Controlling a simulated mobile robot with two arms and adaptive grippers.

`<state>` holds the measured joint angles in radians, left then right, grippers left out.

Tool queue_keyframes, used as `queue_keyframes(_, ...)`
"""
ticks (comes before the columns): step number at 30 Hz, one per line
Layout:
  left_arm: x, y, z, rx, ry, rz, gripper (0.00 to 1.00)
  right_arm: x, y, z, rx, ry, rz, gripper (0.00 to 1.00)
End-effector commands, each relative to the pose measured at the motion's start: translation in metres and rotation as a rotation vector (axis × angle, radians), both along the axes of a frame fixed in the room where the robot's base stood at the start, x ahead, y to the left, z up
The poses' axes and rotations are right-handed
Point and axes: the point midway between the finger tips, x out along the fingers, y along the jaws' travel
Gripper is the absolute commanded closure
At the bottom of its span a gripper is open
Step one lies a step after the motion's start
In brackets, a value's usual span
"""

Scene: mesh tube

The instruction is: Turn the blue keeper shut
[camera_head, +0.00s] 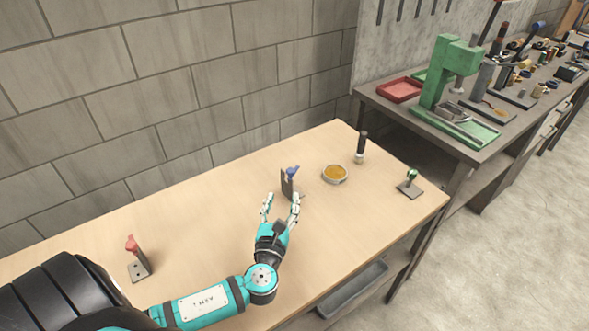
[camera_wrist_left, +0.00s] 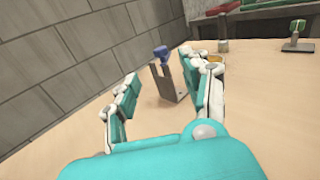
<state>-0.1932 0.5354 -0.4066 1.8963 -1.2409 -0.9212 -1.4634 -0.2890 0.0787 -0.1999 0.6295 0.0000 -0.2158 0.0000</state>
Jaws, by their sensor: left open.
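The blue keeper (camera_head: 292,172) sits at the top of a grey upright bracket (camera_head: 286,187) on the wooden table. In the left wrist view the blue keeper (camera_wrist_left: 161,52) is tilted on top of the bracket (camera_wrist_left: 170,82), ahead of the fingers. My left gripper (camera_head: 281,204) is open and empty, just in front of the bracket and apart from the keeper. In the left wrist view its fingers (camera_wrist_left: 165,90) stand either side of the bracket in the picture. My right gripper is not in view.
A red keeper (camera_head: 132,244) on a bracket is at the left. A green one (camera_head: 411,176) is near the right edge. A round tin (camera_head: 335,174) and a dark-handled brush-like tool (camera_head: 361,147) stand right of the blue keeper. A workbench (camera_head: 450,130) is beyond. The front table area is clear.

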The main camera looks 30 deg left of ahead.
Motion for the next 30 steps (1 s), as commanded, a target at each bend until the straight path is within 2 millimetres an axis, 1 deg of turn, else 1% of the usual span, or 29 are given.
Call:
queue_keyframes(1,0.012,0.006,0.004,0.003,-0.003,0.003,0.53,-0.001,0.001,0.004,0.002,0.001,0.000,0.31)
queue_keyframes(5,0.038,0.017,0.003,0.002,-0.001,0.003,0.53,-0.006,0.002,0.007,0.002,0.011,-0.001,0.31)
queue_keyframes(9,0.066,0.029,0.003,0.002,-0.001,0.003,0.53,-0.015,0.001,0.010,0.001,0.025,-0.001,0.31)
queue_keyframes(12,0.084,0.036,0.002,0.000,-0.001,0.002,0.53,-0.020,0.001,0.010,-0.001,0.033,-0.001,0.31)
queue_keyframes(15,0.098,0.042,0.001,0.000,0.000,0.002,0.53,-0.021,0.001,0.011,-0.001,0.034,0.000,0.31)
queue_keyframes(18,0.108,0.046,0.000,0.000,0.000,0.001,0.53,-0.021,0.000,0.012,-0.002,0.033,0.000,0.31)
queue_keyframes(21,0.113,0.049,0.000,-0.001,0.001,0.001,0.53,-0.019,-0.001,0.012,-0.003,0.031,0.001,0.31)
queue_keyframes(30,0.115,0.050,-0.001,0.000,0.001,0.000,0.53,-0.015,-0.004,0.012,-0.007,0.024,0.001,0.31)
